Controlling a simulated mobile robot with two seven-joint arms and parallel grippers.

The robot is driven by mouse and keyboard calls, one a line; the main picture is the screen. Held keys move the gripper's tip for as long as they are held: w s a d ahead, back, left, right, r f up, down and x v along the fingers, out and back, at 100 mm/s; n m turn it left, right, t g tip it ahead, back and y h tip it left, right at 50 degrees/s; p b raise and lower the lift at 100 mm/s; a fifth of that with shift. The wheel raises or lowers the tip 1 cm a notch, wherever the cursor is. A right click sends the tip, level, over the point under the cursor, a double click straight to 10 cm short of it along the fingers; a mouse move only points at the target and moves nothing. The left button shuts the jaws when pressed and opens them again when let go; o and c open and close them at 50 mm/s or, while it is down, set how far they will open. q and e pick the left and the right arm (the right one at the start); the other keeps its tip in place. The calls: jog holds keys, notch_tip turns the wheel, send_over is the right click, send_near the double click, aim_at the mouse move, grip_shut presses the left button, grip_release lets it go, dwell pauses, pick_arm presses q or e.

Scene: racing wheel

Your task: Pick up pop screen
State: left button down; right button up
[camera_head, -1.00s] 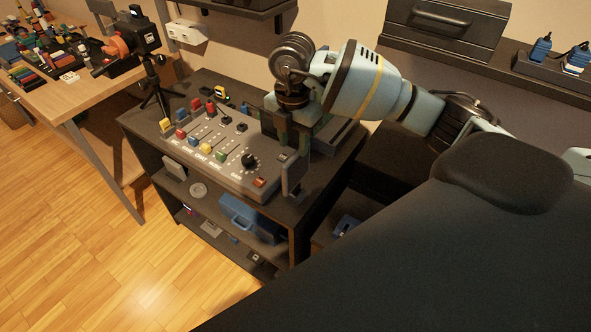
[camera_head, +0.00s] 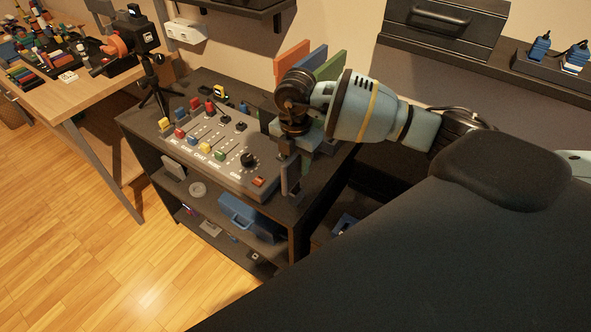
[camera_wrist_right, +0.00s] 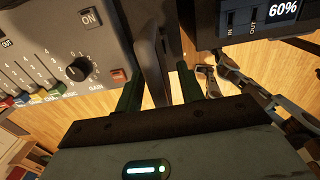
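A thin dark grey upright panel (camera_head: 291,180), which I take to be the pop screen, stands at the front right of the dark cart top, beside the mixer. My right gripper (camera_head: 294,160) is over it from above and hides its upper part. In the right wrist view, the panel (camera_wrist_right: 151,55) shows nearly edge-on between the two green fingers (camera_wrist_right: 155,85). The fingers are apart, with a visible gap to the panel on the right side; contact on the left side is unclear. My left gripper is not in view.
The grey mixer (camera_head: 222,158) with coloured sliders fills the cart top to the left. A small tripod (camera_head: 157,88) stands at the back left. Orange, blue and green upright slabs (camera_head: 312,63) stand behind my right gripper. A device with a 60% display (camera_wrist_right: 262,22) is close by.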

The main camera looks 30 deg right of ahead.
jog(key=shift+f, duration=0.25)
dwell(0.6)
grip_shut()
